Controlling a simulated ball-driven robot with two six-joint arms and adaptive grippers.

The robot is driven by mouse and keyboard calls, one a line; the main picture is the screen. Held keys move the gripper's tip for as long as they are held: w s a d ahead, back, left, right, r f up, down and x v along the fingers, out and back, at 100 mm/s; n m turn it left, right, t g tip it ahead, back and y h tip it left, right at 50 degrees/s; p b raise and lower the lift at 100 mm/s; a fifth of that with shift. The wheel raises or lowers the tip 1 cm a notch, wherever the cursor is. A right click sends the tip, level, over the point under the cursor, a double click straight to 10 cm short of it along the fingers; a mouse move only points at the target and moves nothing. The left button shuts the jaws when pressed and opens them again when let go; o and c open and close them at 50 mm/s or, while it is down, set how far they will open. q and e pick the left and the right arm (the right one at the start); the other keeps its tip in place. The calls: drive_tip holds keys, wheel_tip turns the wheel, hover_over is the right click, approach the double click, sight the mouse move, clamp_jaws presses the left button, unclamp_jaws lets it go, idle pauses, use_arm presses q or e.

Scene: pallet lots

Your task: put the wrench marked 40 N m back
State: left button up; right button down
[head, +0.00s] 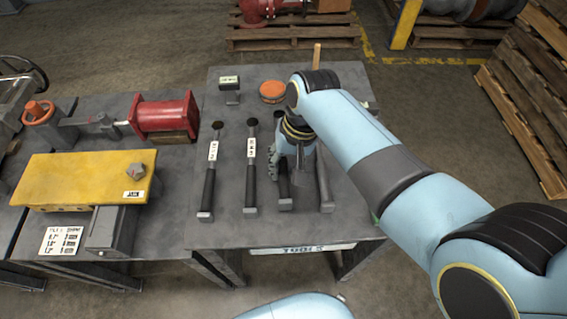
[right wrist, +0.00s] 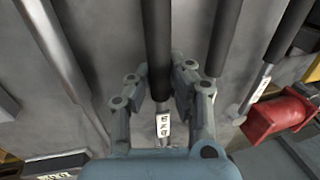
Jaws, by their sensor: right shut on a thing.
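Several long wrenches with dark grips lie side by side on the grey tools table (head: 230,233). Two with white labels, the leftmost wrench (head: 209,182) and its neighbour (head: 250,182), are in plain view. My right gripper (head: 283,172) is over the third wrench (head: 285,193) and hides much of it. In the right wrist view, my right gripper (right wrist: 160,88) is shut around a dark-gripped wrench (right wrist: 157,40) with a white label near the fingers. I cannot read its marking surely, nor tell whether it is lifted off the table. My left gripper is out of view.
A plain grey bar (head: 324,182) lies just right of the held wrench. An orange round tin (head: 271,91) and a small dark labelled block (head: 229,83) stand at the back. Left are a red vise-like part (head: 163,115) and a yellow plate (head: 70,180).

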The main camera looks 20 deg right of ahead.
drive_tip(key=shift+f+b, duration=0.35)
drive_tip(key=shift+f, duration=0.25)
drive_tip(key=c, duration=1.2)
unclamp_jaws()
